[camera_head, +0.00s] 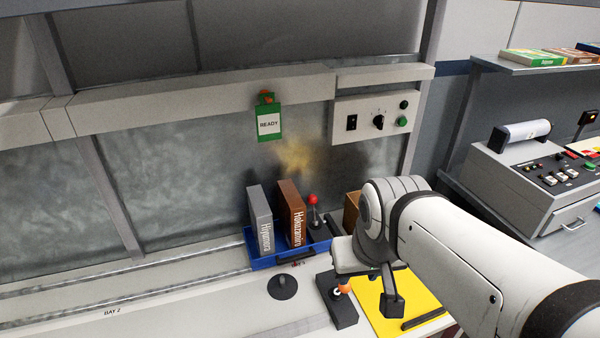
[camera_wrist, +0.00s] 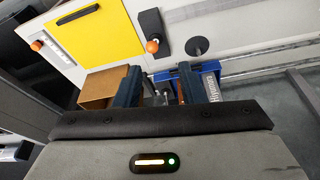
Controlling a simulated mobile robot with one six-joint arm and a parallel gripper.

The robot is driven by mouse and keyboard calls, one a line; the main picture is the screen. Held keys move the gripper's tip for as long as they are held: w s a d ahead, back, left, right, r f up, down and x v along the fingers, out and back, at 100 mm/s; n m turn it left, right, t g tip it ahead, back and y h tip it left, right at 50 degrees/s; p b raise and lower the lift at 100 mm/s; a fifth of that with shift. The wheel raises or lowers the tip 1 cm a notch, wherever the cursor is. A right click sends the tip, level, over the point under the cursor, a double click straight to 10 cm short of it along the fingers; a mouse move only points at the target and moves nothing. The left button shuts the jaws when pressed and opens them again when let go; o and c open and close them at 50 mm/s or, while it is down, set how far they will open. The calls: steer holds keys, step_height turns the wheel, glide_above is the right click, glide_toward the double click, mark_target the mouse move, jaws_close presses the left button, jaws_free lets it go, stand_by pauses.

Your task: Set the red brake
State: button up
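The red-knobbed lever (camera_head: 313,200) stands upright on a dark base behind the blue tray, right of the brown book, in the head view. I do not see its red knob in the wrist view, where my gripper blocks part of the scene. My gripper (camera_wrist: 160,73) has its two dark fingers apart in the wrist view, with the tray edge and small grey parts seen between them. I cannot tell what those parts are. In the head view my wrist is right of the lever, apart from it, and the fingers are not clear.
The blue tray (camera_head: 264,262) holds a grey book (camera_head: 261,220) and a brown book (camera_head: 292,212). An orange-knobbed lever (camera_head: 343,289) stands in front, beside a yellow panel (camera_head: 377,308). A cardboard box (camera_wrist: 100,88) is close by my left finger. A black disc (camera_head: 282,287) lies on the counter.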

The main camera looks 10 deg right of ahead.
steer(key=shift+o, duration=1.7)
steer(key=w+r+n+b, duration=0.1)
steer(key=w+n, duration=0.3)
steer(key=w, duration=0.5)
steer(key=shift+d+r+n, duration=0.15)
steer(key=shift+r+n, duration=0.15)
steer(key=shift+r, duration=0.15)
steer(key=n+g+b, duration=0.2)
steer(key=n+b, duration=0.2)
steer(key=n, duration=1.4)
glide_above(313, 196)
steer(key=shift+y, duration=0.3)
steer(key=f, duration=1.2)
steer(key=shift+s+d+f, duration=0.15)
steer(key=shift+s+f, duration=0.15)
steer(key=shift+s, duration=0.1)
steer(key=shift+w+a+f+p, duration=0.1)
steer(key=shift+w+f+p, duration=0.05)
steer(key=shift+f, duration=1.05)
steer(key=shift+w+a+f+p, duration=0.1)
steer(key=shift+w+f+p, duration=0.05)
steer(key=shift+f, duration=1.05)
steer(key=shift+w+f+p, duration=0.15)
steer(key=shift+f, duration=1.05)
steer(key=shift+c, duration=0.2)
